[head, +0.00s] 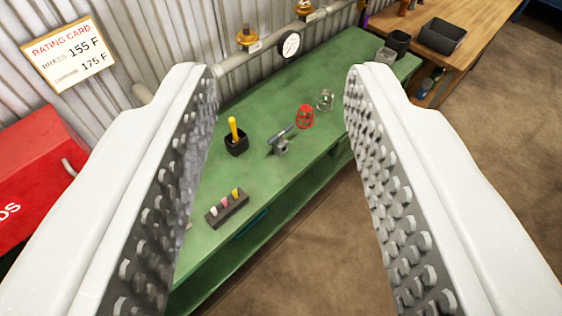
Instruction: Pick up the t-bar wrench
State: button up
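My gripper (281,82) is open and empty, with its two white fingers and studded grey pads wide apart. A grey metal tool with a crossbar, which looks like the t-bar wrench (281,140), lies or stands on the green bench (300,165). It shows small between the fingers, below and beyond their tips, and nothing touches it. Its exact pose is hard to tell at this size.
Left of the tool stands a black holder (236,146) with a yellow-handled item. A red cage (305,116) and a clear glass piece (325,99) stand to its right. A dark block (227,208) with small coloured pieces is nearer. Pipework (262,58) runs along the wall behind.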

aim_at(279, 142)
jog(key=z, duration=0.5)
jog(key=i, duration=1.3)
jog(key=u, duration=0.25)
